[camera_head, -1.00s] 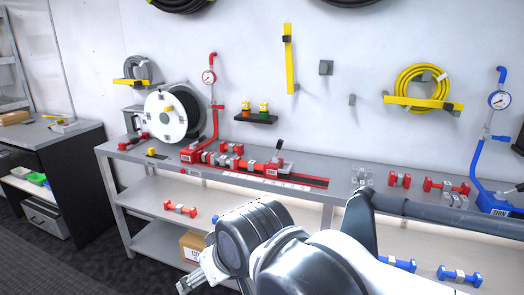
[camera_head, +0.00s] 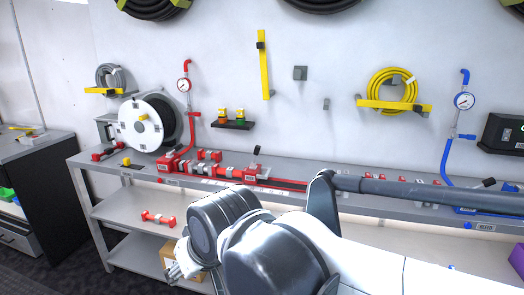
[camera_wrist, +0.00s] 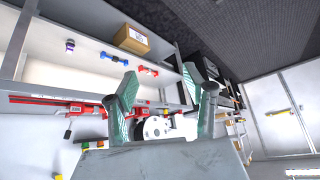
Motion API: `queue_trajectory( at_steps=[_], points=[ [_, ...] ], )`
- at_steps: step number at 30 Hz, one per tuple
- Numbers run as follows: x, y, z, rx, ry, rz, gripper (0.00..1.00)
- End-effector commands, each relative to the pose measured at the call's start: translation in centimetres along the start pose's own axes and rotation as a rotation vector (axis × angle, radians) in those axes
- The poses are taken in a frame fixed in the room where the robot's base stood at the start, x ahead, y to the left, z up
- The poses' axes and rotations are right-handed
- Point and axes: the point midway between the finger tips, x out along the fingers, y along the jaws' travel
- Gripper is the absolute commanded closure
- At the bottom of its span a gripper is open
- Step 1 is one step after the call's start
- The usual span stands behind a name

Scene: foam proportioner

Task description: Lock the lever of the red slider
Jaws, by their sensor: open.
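The red slider (camera_head: 247,172) sits at the right end of the red pipe assembly (camera_head: 205,163) on the grey workbench. Its dark-tipped lever (camera_head: 257,151) stands up, tilted slightly right. The wrist view also shows the red assembly (camera_wrist: 75,107), seen upside down, with a dark lever (camera_wrist: 68,133) sticking out from it. My gripper (camera_wrist: 165,103) is open and empty, with its two greenish fingers apart. In the head view my gripper is a small part at the lower left end of my arm, in front of the bench and apart from the slider and lever.
A white hose reel (camera_head: 140,128) stands left of the assembly. A red gauge (camera_head: 184,85) rises behind it. A blue gauge pipe (camera_head: 464,101) is at the right. The lower shelf (camera_head: 125,212) holds a red dumbbell-shaped fitting (camera_head: 158,218). My arm hides part of the bench.

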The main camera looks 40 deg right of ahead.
Motion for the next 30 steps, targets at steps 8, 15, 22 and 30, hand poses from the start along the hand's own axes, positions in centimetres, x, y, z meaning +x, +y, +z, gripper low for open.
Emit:
queue_trajectory(
  at_steps=[8, 15, 22, 30],
  points=[
    [-1.6, 2.5, -7.1, 0.295, -0.052, 0.019, 0.92],
    [-2.0, 5.4, -12.8, 0.556, -0.095, 0.035, 1.0],
    [-1.9, 8.9, -17.9, 0.805, -0.13, 0.051, 1.0],
    [-1.1, 14.1, -23.2, 1.096, -0.168, 0.07, 1.0]
  ],
)
